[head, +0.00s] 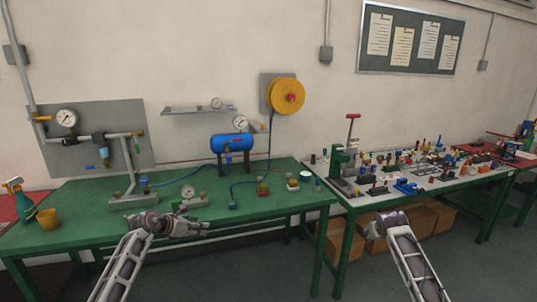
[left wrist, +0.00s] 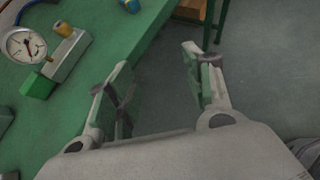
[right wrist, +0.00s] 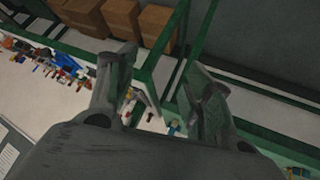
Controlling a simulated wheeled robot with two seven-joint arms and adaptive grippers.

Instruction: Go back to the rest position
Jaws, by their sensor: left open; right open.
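My left gripper (head: 200,228) is over the front edge of the green table (head: 85,222) in the head view. In the left wrist view its two fingers (left wrist: 158,95) are spread with nothing between them, the table edge below. My right gripper (right wrist: 160,95) is open and empty in the right wrist view, with the white-topped table's edge and cardboard boxes behind it. In the head view my right arm comes up in front of the white-topped table (head: 350,207); its fingers are hard to make out there.
On the green table are a gauge block (head: 190,198), a blue tank (head: 232,142), a yellow cup (head: 48,219) and a spray bottle (head: 20,200). A green press (head: 342,165) and many small parts crowd the white-topped table. Cardboard boxes (head: 420,220) stand beneath. The floor in front is clear.

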